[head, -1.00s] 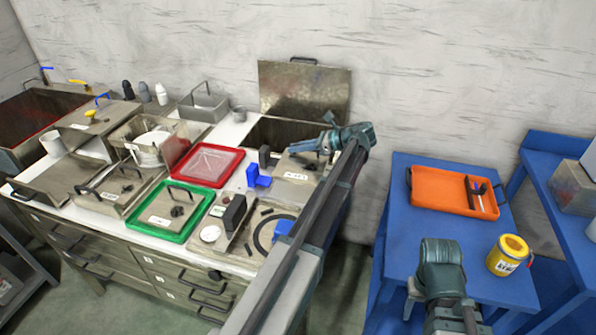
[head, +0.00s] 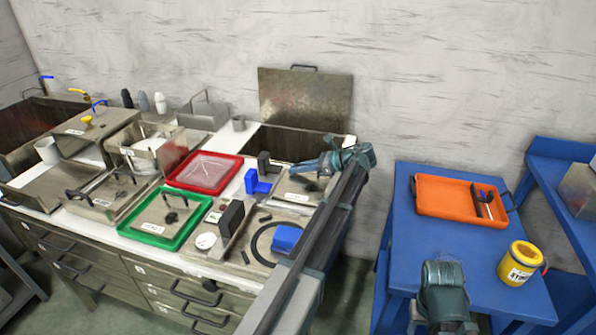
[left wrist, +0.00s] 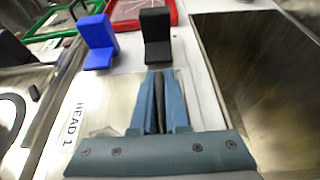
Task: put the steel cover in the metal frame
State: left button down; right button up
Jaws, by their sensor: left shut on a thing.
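My left gripper (head: 324,166) is shut on the dark handle of a flat steel cover (head: 298,197) at the right end of the white worktop. In the left wrist view the closed fingers (left wrist: 157,104) have a dark part between them. The cover (left wrist: 104,132) beneath carries a "HEAD 1" label. Whether it touches the worktop or is slightly raised, I cannot tell. I cannot single out the metal frame with certainty; the gripper and arm hide part of this area. My right arm comes in from below, with its fingers out of sight.
A blue bracket (head: 258,186) and a black block (head: 266,164) stand beside the cover. A dark open basin (head: 290,143) lies behind, its lid (head: 305,97) upright. Red (head: 236,163) and green (head: 128,230) trays are leftward. An orange tray (head: 445,197) sits on the blue table (head: 402,250).

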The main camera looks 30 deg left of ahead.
pick_arm(q)
jog(key=shift+f, duration=0.1)
jog(key=c, duration=1.3)
grip_release()
jog(key=shift+c, duration=0.2)
jog(key=o, duration=0.4)
jog(key=shift+r, duration=0.2)
jog(key=p+v, duration=0.4)
jog(key=v, duration=0.6)
jog(key=shift+d+r, duration=0.1)
jog(key=shift+d, duration=0.1)
jog(key=shift+p+v, duration=0.3)
jog(key=shift+v, duration=0.5)
